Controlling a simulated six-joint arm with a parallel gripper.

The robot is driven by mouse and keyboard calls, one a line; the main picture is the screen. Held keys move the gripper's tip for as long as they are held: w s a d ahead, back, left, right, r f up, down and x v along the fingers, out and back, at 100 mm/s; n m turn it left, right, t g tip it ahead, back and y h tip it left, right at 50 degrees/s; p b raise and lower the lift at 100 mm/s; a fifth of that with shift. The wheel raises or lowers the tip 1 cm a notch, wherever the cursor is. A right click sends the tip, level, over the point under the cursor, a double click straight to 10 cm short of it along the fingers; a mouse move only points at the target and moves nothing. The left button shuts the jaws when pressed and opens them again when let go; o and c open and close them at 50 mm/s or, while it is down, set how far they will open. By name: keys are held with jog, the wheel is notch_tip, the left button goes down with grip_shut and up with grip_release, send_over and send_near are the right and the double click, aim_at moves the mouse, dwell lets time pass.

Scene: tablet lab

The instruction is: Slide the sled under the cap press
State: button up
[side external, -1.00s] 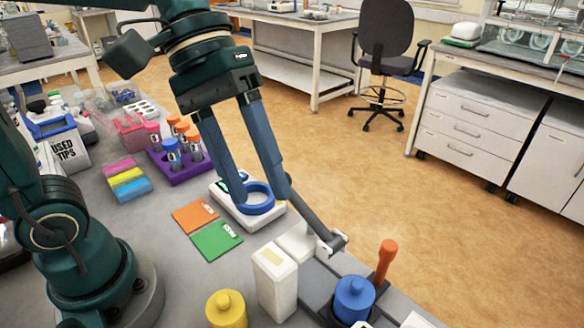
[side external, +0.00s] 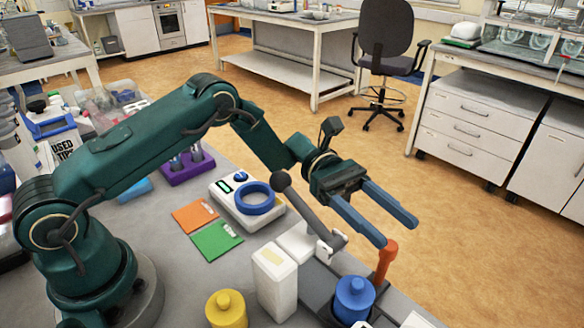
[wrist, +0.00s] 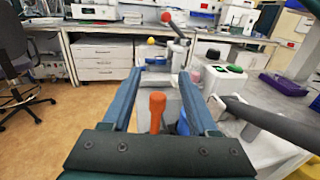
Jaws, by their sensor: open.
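An orange upright handle (side external: 386,258) stands beside a blue lidded jar (side external: 353,298), which sits on a grey slide piece at the front right; I take this to be the sled. A dark lever (side external: 306,214) with a ball end rises left of it, above a white block, apparently part of the press. My gripper (side external: 400,232) is open and empty, its fingers slanting down just above the handle's top. In the wrist view, the orange handle (wrist: 157,112) appears between the two fingers, and the blue jar is mostly hidden behind the right finger.
A white box (side external: 275,282) and a yellow jar (side external: 226,308) stand left of the slide. A white device with a blue ring (side external: 257,198), green card (side external: 216,240) and orange card (side external: 194,215) lie behind. Open floor lies right of the bench.

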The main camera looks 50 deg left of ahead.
aim_at(395, 256)
jog(key=shift+s+d+f, duration=0.25)
jog(key=shift+d+f, duration=0.7)
jog(key=shift+d, duration=0.3)
jog(key=shift+s+d+f, duration=0.25)
jog(key=shift+d+f, duration=0.7)
jog(key=shift+d, duration=0.3)
jog(key=shift+c, duration=0.3)
grip_shut()
